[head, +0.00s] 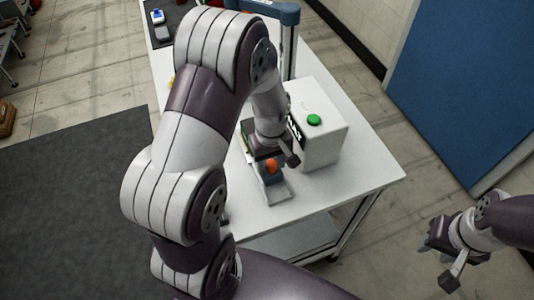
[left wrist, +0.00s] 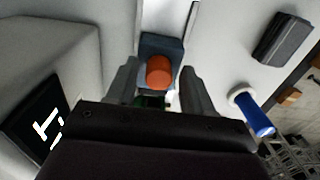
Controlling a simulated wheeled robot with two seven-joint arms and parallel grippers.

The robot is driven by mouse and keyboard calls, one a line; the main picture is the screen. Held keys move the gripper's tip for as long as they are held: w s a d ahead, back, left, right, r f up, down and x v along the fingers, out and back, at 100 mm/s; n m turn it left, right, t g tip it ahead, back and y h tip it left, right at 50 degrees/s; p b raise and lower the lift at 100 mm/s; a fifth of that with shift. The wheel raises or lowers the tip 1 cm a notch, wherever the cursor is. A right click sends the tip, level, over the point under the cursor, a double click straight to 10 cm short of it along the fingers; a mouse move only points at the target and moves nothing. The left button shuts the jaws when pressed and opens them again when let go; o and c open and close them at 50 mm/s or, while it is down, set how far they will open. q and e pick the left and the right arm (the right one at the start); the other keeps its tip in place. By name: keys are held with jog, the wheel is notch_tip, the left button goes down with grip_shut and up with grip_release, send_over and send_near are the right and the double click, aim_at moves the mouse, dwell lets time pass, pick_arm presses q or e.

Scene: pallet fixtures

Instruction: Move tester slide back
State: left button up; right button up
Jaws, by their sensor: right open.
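The tester is a white box (head: 322,128) with a green button (head: 314,119) on top. A pale slide track (head: 277,193) lies beside it on the table and carries a dark blue block with an orange knob (head: 271,166). My left gripper (head: 276,154) is just behind and above the knob. In the left wrist view the fingers (left wrist: 160,85) are apart, with the orange knob (left wrist: 160,72) showing between them and gaps on both sides. Contact is not visible. The tester's dark display (left wrist: 40,125) shows at left there. My right gripper (head: 447,255) is open and empty, off the table at lower right.
The white table (head: 365,180) is clear at its front right. A blue-topped frame (head: 270,9) stands behind the arm. A dark block (left wrist: 283,38) and a blue cylinder with a white ring (left wrist: 252,112) show in the left wrist view. A blue panel (head: 465,90) stands at right.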

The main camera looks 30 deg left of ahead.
pick_arm(q)
notch_tip(320, 180, up, 6)
jog(key=p, duration=0.4)
jog(key=shift+r+p, duration=0.4)
jog(key=shift+p, duration=0.2)
jog(key=shift+w+a+f, duration=0.1)
jog(key=shift+w, duration=0.1)
